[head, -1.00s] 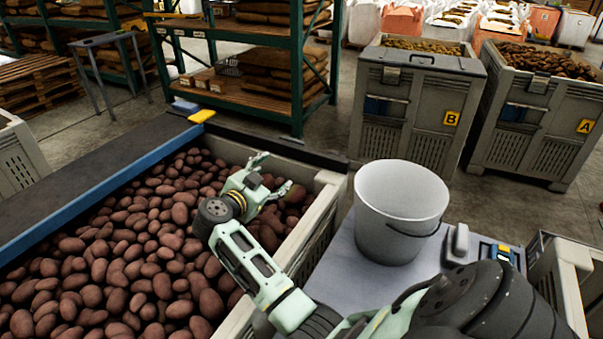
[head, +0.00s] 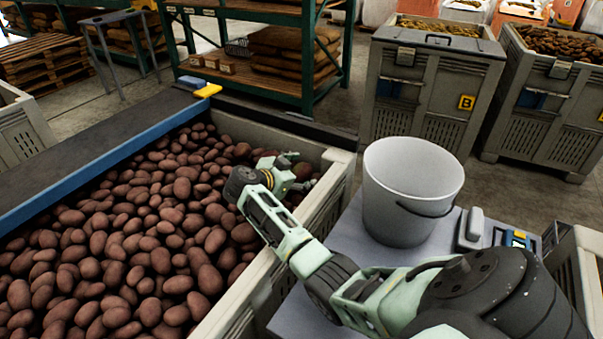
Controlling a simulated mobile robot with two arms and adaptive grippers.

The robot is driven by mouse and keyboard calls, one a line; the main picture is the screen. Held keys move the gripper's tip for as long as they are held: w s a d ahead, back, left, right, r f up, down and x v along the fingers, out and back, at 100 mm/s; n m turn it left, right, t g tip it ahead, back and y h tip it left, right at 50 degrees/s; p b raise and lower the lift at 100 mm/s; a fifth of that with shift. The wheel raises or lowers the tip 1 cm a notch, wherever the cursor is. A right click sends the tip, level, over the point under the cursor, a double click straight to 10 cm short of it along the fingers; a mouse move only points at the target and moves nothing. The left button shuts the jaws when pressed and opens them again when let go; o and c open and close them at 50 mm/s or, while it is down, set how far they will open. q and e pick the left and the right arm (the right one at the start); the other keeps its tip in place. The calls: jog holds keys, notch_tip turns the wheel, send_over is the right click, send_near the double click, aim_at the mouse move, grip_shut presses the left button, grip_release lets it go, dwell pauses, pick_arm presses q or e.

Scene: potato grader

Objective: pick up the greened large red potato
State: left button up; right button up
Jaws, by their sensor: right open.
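Many red potatoes (head: 130,235) fill the large grey crate (head: 262,300). My right gripper (head: 299,169) is open, low over the crate's far right corner. One finger is on the far side and one on the near side. A large potato (head: 302,171) with a dull greenish-brown tint shows at the fingers, partly hidden by them. I cannot tell whether the fingers touch it. My left gripper is not in view.
A white bucket (head: 407,185) stands on a grey surface (head: 340,235) right of the crate, with a small device (head: 470,228) beside it. A dark conveyor (head: 90,150) with a blue edge borders the crate's left side. Bins B (head: 415,90) and A (head: 545,110) stand behind.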

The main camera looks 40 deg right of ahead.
jog(key=shift+c, duration=0.4)
jog(key=c, duration=1.3)
jog(key=shift+o, duration=0.2)
jog(key=shift+r, duration=0.1)
